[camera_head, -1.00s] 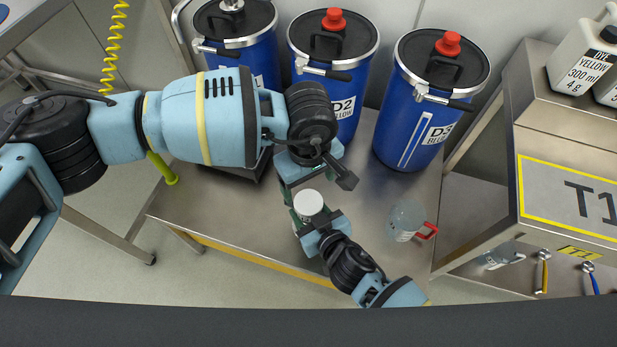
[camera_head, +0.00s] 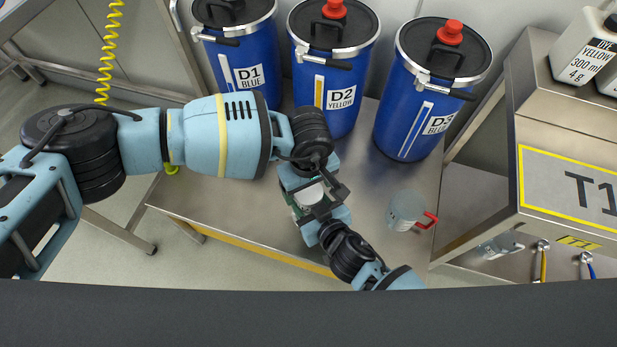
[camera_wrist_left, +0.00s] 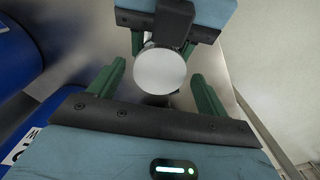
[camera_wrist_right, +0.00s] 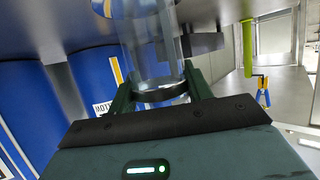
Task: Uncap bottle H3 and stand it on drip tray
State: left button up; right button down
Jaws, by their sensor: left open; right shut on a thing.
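The bottle shows as a clear glass cylinder (camera_wrist_right: 150,40) in the right wrist view; its label is not readable. My right gripper (camera_wrist_right: 160,88) is shut around it. The round white cap (camera_wrist_left: 162,70) faces the left wrist camera, and a sliver of it shows in the head view (camera_head: 311,193). My left gripper (camera_head: 309,197) is open, with its green fingers on either side of the cap. In the left wrist view, gaps show between the fingers and the cap. My left gripper hides most of the bottle in the head view. I cannot make out the drip tray for certain.
Blue drums D1 (camera_head: 238,60), D2 (camera_head: 333,65) and D3 (camera_head: 425,95) stand along the bench (camera_head: 230,205) back. A clear jug with a red handle (camera_head: 407,210) stands to the right. The steel T1 stand (camera_head: 530,140) bounds the right side.

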pick_arm(q)
jog(key=shift+f, duration=0.2)
jog(key=c, duration=1)
jog(key=n, duration=1)
jog(key=o, duration=1.1)
jog(key=shift+r, duration=0.1)
